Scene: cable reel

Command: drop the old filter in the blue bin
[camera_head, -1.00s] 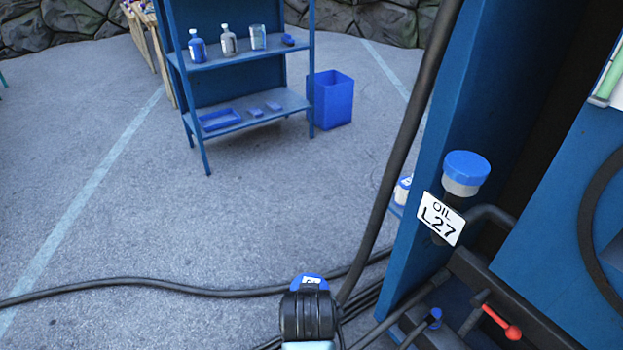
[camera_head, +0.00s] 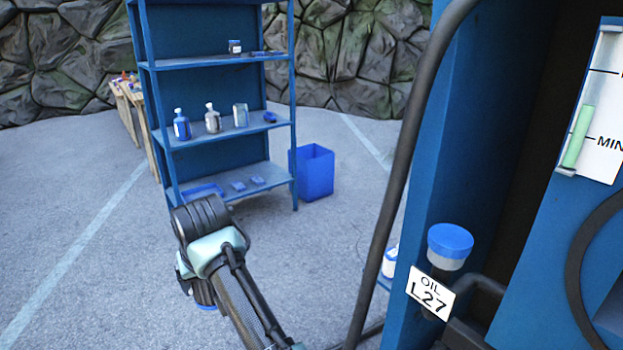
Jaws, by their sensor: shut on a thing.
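My gripper (camera_head: 200,288) hangs at the lower left, below the black wrist joint and pale teal link of my arm. Only a thin blue edge of the thing in it, taken as the old filter (camera_head: 207,307), shows at the lower end; the rest and the fingertips are hidden. The gripper is shut on it. The blue bin (camera_head: 318,175) stands upright on the ground at the right of the shelf rack, open at the top. In the picture my gripper is left of and nearer than the bin, apart from it.
A blue shelf rack (camera_head: 293,120) with bottles and small parts stands left of the bin. The blue machine (camera_head: 445,120) fills the right, with a blue-capped oil fitting (camera_head: 450,245), a label and a black hose (camera_head: 395,190). Open paving lies before the bin.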

